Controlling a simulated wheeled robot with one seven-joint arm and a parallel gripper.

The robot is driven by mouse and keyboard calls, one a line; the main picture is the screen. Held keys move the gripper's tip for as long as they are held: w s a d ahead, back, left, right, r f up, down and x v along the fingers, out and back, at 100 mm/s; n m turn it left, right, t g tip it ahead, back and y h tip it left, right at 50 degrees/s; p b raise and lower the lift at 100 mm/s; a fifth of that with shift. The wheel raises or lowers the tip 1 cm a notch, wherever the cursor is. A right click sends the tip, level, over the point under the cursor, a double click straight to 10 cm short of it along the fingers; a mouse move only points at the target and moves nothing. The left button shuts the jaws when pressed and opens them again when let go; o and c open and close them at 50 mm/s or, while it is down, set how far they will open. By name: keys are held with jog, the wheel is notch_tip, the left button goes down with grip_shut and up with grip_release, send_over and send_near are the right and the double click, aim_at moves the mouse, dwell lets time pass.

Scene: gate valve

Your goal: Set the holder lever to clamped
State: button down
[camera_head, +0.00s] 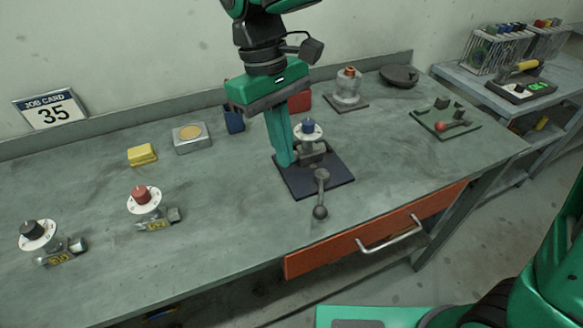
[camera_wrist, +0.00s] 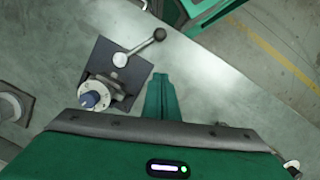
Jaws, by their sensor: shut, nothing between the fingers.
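The holder is a dark square plate (camera_head: 335,160) on the bench, with a blue-knobbed valve (camera_head: 308,130) sitting at its back part. The holder lever (camera_head: 321,194) pivots near the plate's front and its ball end points towards the bench's front edge. In the wrist view the lever (camera_wrist: 141,47) slants from its pivot up and right to the ball, and the blue-knobbed valve (camera_wrist: 95,95) is below left. My gripper (camera_head: 286,163) points down at the left side of the holder, fingers together and empty. In the wrist view its fingers (camera_wrist: 160,78) are apart from the lever.
A red-knobbed valve (camera_head: 144,201) and a black-knobbed valve (camera_head: 38,236) stand to the left. A yellow block (camera_head: 142,154) and a grey box with a yellow disc (camera_head: 191,137) lie behind. A fixture (camera_head: 347,90) stands behind right.

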jog(key=shift+v, duration=1.3)
jog(key=w+d+f+m, duration=0.1)
jog(key=d+m, duration=0.3)
jog(key=d, duration=1)
jog(key=w+d+f+m, duration=0.15)
jog(key=d+m, duration=0.25)
jog(key=d, duration=1)
jog(key=s+d+f+m+t+y, duration=0.1)
jog(key=s+d+f+m, duration=0.1)
jog(key=s+d+m, duration=0.2)
jog(key=s+d+f+m+y, duration=0.1)
jog(key=s+d+f+m, duration=0.2)
jog(key=s+d, duration=0.7)
jog(key=d+m, duration=0.1)
jog(key=d, duration=0.2)
jog(key=shift+s+f+t, duration=0.3)
jog(key=shift+s+t, duration=0.05)
jog(key=shift+t, duration=0.05)
